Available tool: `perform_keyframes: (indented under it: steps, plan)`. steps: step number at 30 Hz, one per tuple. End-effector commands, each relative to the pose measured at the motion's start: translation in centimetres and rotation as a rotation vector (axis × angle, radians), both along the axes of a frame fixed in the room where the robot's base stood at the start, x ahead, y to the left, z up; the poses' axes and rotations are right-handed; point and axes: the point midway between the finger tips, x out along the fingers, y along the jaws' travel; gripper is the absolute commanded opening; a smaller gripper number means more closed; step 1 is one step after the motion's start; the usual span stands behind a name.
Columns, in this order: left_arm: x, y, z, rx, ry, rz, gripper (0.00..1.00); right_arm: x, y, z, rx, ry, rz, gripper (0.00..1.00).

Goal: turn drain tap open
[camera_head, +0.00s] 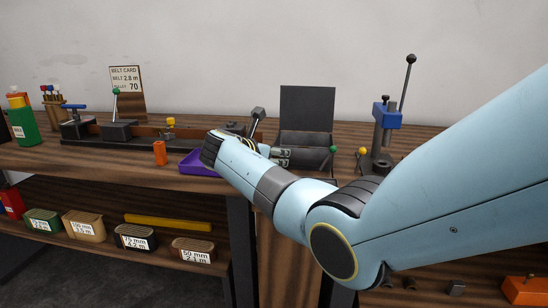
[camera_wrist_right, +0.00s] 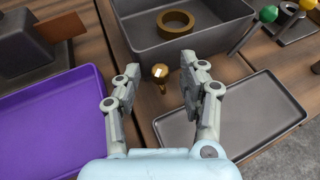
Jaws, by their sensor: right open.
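A small brass knob (camera_wrist_right: 160,73), which looks like the drain tap, is at the foot of the front wall of a dark grey tub (camera_wrist_right: 135,30). My right gripper (camera_wrist_right: 161,68) is open, with one finger on each side of the knob in the wrist view. I cannot tell whether either finger touches it. A brass ring (camera_wrist_right: 176,22) lies inside the tub. In the head view the tub (camera_head: 305,140) has a raised dark lid (camera_head: 307,108), my right gripper (camera_head: 283,157) is in front of it, and the tap cannot be made out. My left gripper is not in view.
A purple tray (camera_wrist_right: 50,125) lies left of the gripper and a flat grey tray (camera_wrist_right: 262,100) lies right. Levers with green (camera_head: 333,149) and yellow (camera_head: 362,152) knobs stand right of the tub. A blue-headed press (camera_head: 388,117) stands further right.

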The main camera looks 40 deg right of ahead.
Motion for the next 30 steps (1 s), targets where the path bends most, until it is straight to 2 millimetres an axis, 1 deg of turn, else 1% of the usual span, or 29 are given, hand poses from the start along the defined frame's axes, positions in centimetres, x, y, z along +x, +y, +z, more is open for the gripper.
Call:
perform_keyframes:
  steps: [5, 6, 15, 20, 25, 30]
  plan:
    - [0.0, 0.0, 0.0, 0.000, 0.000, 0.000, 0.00, 0.0, 0.0, 0.0, 0.000, 0.000, 0.000, 0.42]
    - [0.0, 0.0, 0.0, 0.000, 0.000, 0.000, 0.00, 0.0, 0.0, 0.0, 0.000, 0.000, 0.000, 0.39]
    - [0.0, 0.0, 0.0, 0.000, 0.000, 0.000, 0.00, 0.0, 0.0, 0.0, 0.000, 0.000, 0.001, 0.00]
    - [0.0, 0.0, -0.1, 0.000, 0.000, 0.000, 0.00, 0.0, 0.1, 0.0, 0.001, 0.000, -0.004, 0.00]
    - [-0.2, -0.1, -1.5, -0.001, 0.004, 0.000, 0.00, 0.3, 0.1, -0.4, 0.004, 0.002, -0.087, 0.00]
    - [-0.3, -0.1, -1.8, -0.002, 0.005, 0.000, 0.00, 0.2, 0.2, -0.1, 0.000, 0.001, -0.134, 0.00]
